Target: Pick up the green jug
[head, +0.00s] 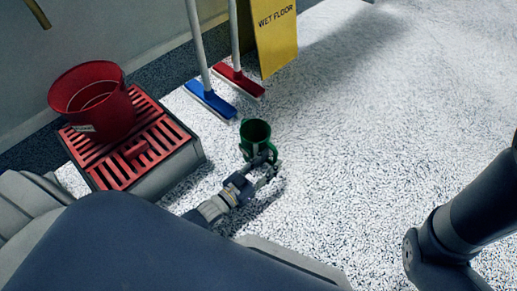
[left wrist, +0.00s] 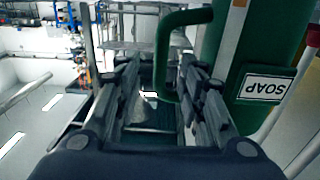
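The green jug (head: 255,131) is open-topped and appears upright in the middle of the head view. In the left wrist view the jug (left wrist: 262,50) fills the upper right, with a white SOAP label and a curved green handle. My left gripper (head: 265,166) is at the jug's near side, by the handle. In the left wrist view the fingers (left wrist: 158,75) are apart, with the handle's bar between them and a gap beside the left finger. The right finger appears to be inside the handle loop. My right gripper is out of view.
A red bucket (head: 92,98) stands on a red slatted crate (head: 168,146) at the left. A blue brush (head: 210,101), a red brush (head: 239,82) and a yellow WET FLOOR sign (head: 275,35) stand behind the jug. The speckled floor (head: 360,130) to the right is clear.

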